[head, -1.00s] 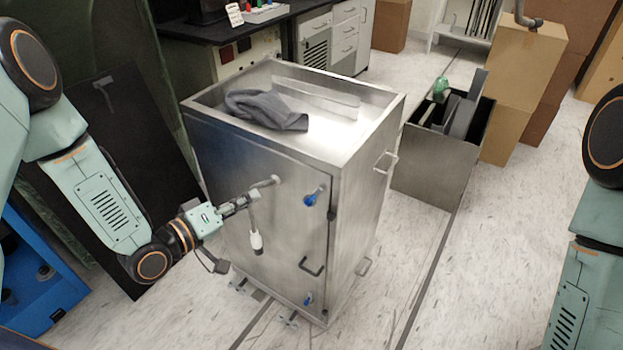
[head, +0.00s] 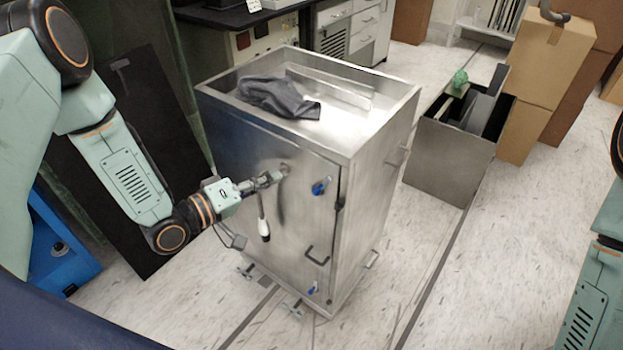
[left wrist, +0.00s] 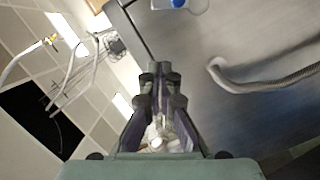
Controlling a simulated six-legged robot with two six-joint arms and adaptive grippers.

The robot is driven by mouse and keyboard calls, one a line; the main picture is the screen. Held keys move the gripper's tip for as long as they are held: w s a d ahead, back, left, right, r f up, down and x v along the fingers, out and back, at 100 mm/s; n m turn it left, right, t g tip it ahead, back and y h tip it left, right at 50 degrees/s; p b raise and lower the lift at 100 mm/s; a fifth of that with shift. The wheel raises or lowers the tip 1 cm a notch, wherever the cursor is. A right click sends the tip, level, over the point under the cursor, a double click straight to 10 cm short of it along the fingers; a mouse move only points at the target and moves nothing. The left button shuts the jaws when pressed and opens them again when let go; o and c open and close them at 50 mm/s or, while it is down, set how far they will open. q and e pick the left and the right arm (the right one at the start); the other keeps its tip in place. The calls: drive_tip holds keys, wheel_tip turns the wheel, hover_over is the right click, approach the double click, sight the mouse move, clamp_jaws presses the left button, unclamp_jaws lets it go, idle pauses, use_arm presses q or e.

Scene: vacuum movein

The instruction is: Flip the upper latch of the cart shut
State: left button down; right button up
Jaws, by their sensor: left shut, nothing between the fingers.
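The steel cart (head: 270,230) stands upright with its front door closed against the body. The upper latch (head: 320,187) is a small blue handle near the door's upper right edge, tilted up to the right. It also shows, cut off, at the top of the left wrist view (left wrist: 180,4). A lower blue latch (head: 313,291) sits near the door's bottom. My left gripper (head: 279,174) is shut and empty, just left of the upper latch and close to the door front. Its closed fingers show in the left wrist view (left wrist: 160,68). My right gripper is out of view.
A dark cloth (head: 278,97) lies on the cart's top. A black door handle (head: 316,255) is between the latches. An open metal bin (head: 448,160) and cardboard boxes (head: 532,70) stand to the right. A black panel (head: 130,150) leans at left.

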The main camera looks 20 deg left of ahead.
sight(325, 173)
use_arm(q)
drive_tip(key=b+x, duration=0.1)
drive_tip(key=x, duration=0.6)
drive_tip(key=d+f, duration=0.1)
drive_tip(key=d, duration=0.2)
drive_tip(key=shift+f+b, duration=0.3)
drive_tip(key=shift+f, duration=0.05)
drive_tip(key=shift+d+f, duration=0.15)
drive_tip(key=shift+d, duration=0.1)
drive_tip(key=shift+s+d, duration=0.1)
drive_tip(key=shift+s, duration=0.15)
drive_tip(key=shift+w+d, duration=0.1)
drive_tip(key=shift+d+m, duration=0.1)
drive_tip(key=shift+m, duration=0.2)
